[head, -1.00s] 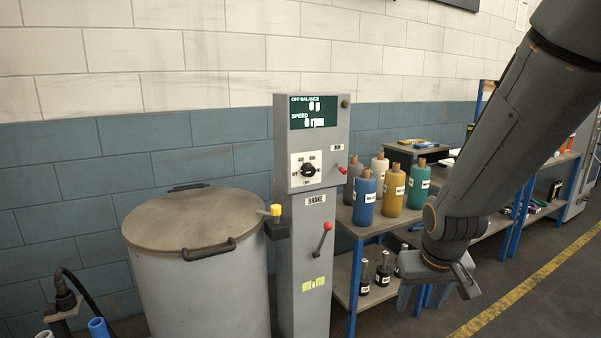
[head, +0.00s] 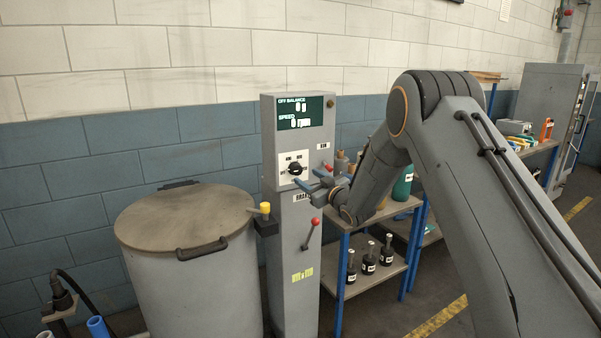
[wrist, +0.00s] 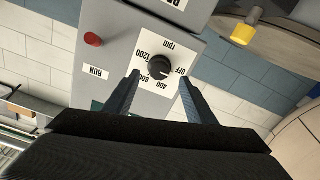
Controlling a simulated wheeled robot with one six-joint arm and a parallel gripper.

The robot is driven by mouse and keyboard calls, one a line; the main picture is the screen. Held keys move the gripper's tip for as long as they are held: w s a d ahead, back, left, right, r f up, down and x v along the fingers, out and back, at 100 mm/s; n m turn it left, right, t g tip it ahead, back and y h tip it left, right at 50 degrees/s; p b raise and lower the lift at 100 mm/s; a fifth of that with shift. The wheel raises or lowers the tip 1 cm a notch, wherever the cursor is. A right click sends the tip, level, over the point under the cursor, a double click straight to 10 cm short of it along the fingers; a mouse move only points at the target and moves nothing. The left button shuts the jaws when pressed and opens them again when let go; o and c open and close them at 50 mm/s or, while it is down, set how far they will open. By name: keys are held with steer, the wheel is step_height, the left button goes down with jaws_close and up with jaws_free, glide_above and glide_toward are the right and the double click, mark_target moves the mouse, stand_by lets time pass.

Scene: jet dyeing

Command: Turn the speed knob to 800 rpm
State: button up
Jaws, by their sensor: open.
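The speed knob (head: 295,169) is a black dial on a white plate on the front of the grey control column (head: 290,240). In the wrist view the knob (wrist: 159,67) sits between and just beyond the two fingertips, with OFF, 400, 800 and 1200 rpm printed around it. Its exact pointer setting is too small to tell. My gripper (wrist: 158,80) is open and empty; the head view shows the gripper (head: 318,184) close in front of the panel, a little right of and below the knob. The display (head: 299,113) reads SPEED 0 rpm.
A red RUN lever (head: 327,168) is right of the knob and a red-tipped brake lever (head: 312,230) below. A lidded drum (head: 190,270) with a yellow-topped part (head: 265,208) stands left. A bottle shelf (head: 375,275) stands right, behind my arm.

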mark_target(299, 172)
steer(key=p+x, duration=0.1)
steer(key=x, duration=0.5)
steer(key=shift+w+a, duration=0.15)
steer(key=shift+w, duration=0.05)
steer(key=c, duration=1)
